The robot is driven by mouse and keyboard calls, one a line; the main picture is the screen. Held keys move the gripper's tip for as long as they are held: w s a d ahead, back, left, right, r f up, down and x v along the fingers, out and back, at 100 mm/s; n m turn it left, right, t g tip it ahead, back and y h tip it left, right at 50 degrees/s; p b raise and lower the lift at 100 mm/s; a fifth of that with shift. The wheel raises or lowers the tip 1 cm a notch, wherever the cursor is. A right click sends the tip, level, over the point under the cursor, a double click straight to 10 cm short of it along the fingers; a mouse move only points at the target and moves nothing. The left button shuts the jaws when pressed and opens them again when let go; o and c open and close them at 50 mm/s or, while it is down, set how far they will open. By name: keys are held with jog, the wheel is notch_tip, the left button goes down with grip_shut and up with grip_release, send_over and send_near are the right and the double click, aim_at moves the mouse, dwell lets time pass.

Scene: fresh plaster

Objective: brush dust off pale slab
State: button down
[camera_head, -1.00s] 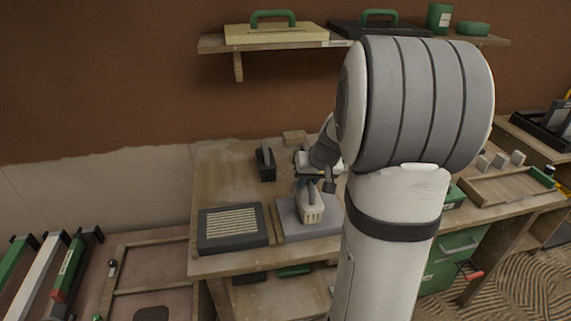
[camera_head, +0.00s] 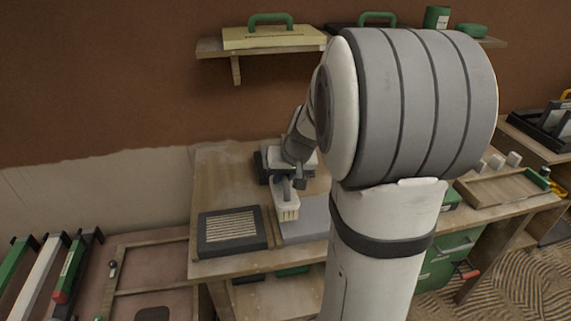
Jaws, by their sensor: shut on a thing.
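The pale slab (camera_head: 305,224) is a flat grey-white block on the workbench, partly hidden on its right by my arm. My gripper (camera_head: 286,184) is shut on a brush (camera_head: 286,203) with a cream head and bristles pointing down. The brush is over the slab's left back edge; I cannot tell whether the bristles touch it. Dust on the slab is too fine to make out.
A dark tray with a ribbed pale insert (camera_head: 232,232) sits just left of the slab. A dark tool (camera_head: 262,165) stands behind, partly hidden by my gripper. A wooden tray (camera_head: 500,188) lies at right. A shelf (camera_head: 262,47) hangs above. The bench's back left is clear.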

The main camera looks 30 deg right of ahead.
jog(key=shift+r+p, duration=1.2)
jog(key=shift+r, duration=0.95)
jog(key=shift+d, duration=0.1)
